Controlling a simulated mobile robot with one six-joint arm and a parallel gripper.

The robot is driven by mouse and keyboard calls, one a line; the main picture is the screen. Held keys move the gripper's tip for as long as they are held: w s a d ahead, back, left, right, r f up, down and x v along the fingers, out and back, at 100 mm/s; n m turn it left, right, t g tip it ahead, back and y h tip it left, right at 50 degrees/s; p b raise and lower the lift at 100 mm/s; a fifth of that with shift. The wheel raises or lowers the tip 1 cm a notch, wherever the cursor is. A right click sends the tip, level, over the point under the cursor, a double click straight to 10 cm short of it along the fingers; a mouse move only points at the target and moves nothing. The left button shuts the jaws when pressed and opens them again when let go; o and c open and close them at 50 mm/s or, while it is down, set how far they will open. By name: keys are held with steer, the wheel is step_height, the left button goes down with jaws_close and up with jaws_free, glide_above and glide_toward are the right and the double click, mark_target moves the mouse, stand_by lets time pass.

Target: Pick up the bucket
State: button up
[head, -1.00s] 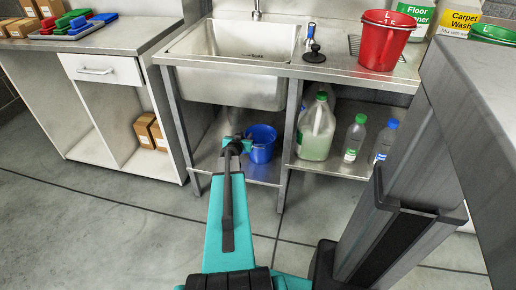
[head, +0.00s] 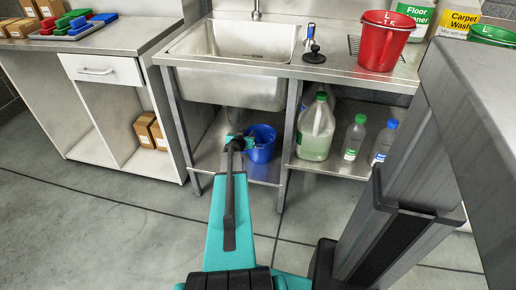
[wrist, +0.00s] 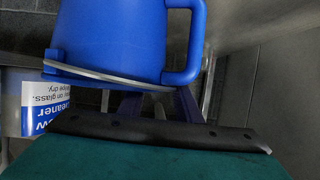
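A blue bucket (head: 262,144) stands on the low shelf under the sink. In the wrist view the blue bucket (wrist: 120,40) is very close, shown upside down, with a side handle (wrist: 187,45) and a thin metal bail (wrist: 95,75). My gripper (head: 241,141) is at the bucket's left side in the head view. In the wrist view two dark fingers of my gripper (wrist: 158,104) stand apart just below the bucket's rim, partly hidden by the wrist edge. I cannot tell whether they touch it. A red bucket (head: 388,42) stands on the counter, away from my gripper.
The sink basin (head: 240,60) hangs above the blue bucket, with a metal table leg (head: 289,140) to its right. A large jug (head: 316,132) and bottles (head: 354,138) stand on the shelf to the right. A labelled container (wrist: 40,105) shows in the wrist view.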

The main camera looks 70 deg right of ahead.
jaws_close()
stand_by(1.4)
